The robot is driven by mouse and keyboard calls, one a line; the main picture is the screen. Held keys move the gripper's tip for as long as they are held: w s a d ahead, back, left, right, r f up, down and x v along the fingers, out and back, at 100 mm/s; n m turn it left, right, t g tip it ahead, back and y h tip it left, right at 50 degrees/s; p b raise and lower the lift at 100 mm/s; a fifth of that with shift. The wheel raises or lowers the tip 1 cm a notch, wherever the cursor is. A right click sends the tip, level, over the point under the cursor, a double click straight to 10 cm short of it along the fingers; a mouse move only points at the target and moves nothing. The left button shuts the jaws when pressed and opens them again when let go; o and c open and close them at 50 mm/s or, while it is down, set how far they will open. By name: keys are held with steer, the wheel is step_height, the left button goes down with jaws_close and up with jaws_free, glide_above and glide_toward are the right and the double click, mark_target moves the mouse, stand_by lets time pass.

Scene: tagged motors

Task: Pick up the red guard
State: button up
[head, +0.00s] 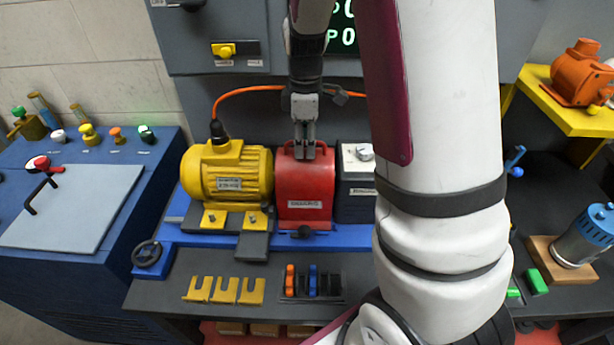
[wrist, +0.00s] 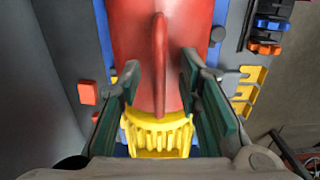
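The red guard (head: 306,190) stands upright on the blue base between the yellow motor (head: 227,175) and a dark grey box. It has a label on its front and a raised handle on top. My gripper (head: 305,155) points down at the top of the guard. In the wrist view the guard (wrist: 133,42) fills the top middle, and its thin handle (wrist: 160,65) runs between my two green-padded fingers. A gap shows on each side of the handle, so my gripper is open around it. My fingers partly hide the guard's top in the head view.
The grey box (head: 356,190) with a knob stands close to the guard's right. An orange cable (head: 245,91) runs behind. Yellow brackets (head: 224,290) and small coloured clips lie in front. My arm hides part of the bench at right.

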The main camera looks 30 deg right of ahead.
steer(key=shift+f, duration=0.2)
jaws_close()
steer(key=shift+r, duration=0.1)
